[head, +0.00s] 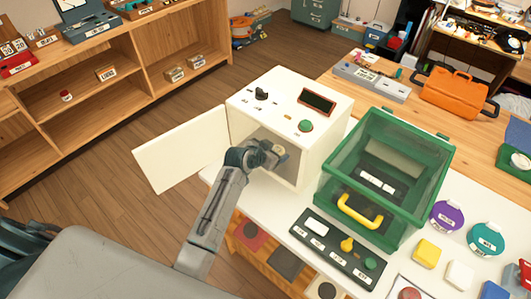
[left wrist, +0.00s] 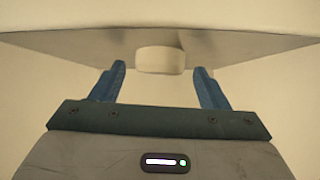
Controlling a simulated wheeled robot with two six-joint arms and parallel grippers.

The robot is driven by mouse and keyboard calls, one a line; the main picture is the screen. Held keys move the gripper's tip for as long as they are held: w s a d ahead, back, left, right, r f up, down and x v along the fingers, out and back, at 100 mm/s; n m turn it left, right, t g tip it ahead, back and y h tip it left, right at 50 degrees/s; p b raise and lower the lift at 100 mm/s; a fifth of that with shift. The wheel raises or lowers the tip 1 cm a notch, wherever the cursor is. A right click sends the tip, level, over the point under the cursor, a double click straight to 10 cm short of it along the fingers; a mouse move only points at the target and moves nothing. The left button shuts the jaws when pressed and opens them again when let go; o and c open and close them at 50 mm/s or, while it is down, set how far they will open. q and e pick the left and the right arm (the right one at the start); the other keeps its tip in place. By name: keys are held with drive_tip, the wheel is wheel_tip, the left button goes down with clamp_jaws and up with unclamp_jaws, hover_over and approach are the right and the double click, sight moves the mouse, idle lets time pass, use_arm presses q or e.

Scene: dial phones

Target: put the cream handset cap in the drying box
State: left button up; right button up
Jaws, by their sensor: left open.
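The white drying box (head: 245,108) stands on the white table, with its door (head: 182,150) swung open to the left. My left gripper (head: 277,152) reaches into its open front. In the left wrist view, the gripper (left wrist: 159,78) has its two blue fingers spread apart. A round cream piece that looks like the handset cap (left wrist: 160,59) sits just ahead of the fingertips and between them. It is by a grey shelf-like plate (left wrist: 60,46) inside the box, and I see no finger touching it. My right gripper is not in view.
A green clear-sided case (head: 428,190) with a yellow handle stands close right of the drying box. A dark labelled tray (head: 314,247) lies in front. Yellow (head: 427,252) and cream (head: 459,275) blocks and round labelled discs lie at the right.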

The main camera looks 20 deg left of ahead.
use_arm(q)
drive_tip(key=b+v, duration=0.2)
drive_tip(key=v, duration=0.9)
drive_tip(key=shift+s, duration=0.2)
